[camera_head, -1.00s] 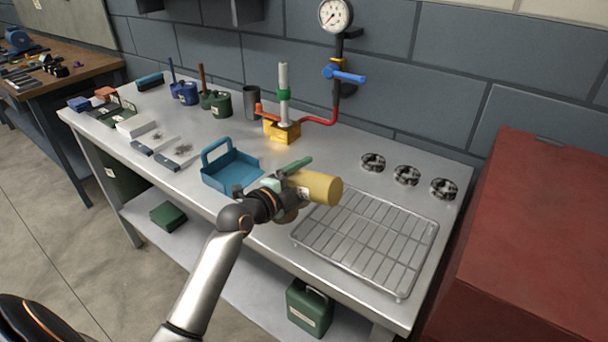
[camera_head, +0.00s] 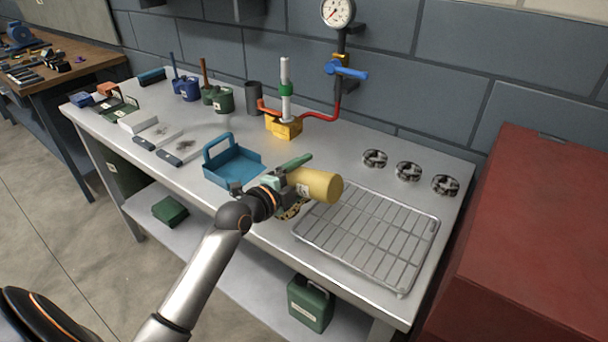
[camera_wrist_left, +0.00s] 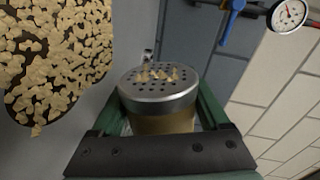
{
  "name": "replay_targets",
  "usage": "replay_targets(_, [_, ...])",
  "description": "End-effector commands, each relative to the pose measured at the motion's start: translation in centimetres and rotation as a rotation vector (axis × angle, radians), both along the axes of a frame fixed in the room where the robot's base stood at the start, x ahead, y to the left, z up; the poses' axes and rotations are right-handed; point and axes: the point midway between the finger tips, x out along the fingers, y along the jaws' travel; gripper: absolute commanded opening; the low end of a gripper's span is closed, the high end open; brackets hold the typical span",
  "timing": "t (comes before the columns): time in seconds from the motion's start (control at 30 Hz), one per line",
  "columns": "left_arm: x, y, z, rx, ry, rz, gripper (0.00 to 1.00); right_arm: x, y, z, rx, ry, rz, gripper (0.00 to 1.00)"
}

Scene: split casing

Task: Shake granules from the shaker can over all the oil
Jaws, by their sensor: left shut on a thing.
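My left gripper (camera_head: 288,182) is shut on the yellow shaker can (camera_head: 322,186), which lies tipped over sideways above the bench. In the left wrist view the can's perforated metal lid (camera_wrist_left: 158,84) shows between the green fingers, with several granules on it. The oil (camera_wrist_left: 38,62) is a dark patch on the bench, largely covered with tan granules; dark gaps show between them. In the head view the oil (camera_head: 291,210) is mostly hidden behind my gripper and the can. My right gripper is not in view.
A blue tray (camera_head: 259,160) stands left of the can, and a wire rack (camera_head: 370,237) lies to its right. A yellow-based fixture with a red pipe (camera_head: 318,119) stands behind. Three round metal parts (camera_head: 408,171) sit at the back right.

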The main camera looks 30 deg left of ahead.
Motion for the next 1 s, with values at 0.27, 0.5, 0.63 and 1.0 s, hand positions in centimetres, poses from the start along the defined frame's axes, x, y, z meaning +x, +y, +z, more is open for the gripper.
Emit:
replay_targets(0.27, [0.6,0.0,0.2,0.002,-0.003,0.001,0.0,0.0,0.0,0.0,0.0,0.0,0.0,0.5])
replay_targets(0.5, [-0.4,0.1,0.2,0.002,-0.002,0.0,0.0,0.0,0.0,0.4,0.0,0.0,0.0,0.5])
replay_targets(0.63, [-0.3,0.1,0.1,0.0,-0.004,0.001,0.0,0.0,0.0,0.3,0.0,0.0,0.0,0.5])
replay_targets(1.0, [0.7,0.0,0.1,0.001,-0.004,0.001,0.0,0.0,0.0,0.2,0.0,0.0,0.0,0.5])
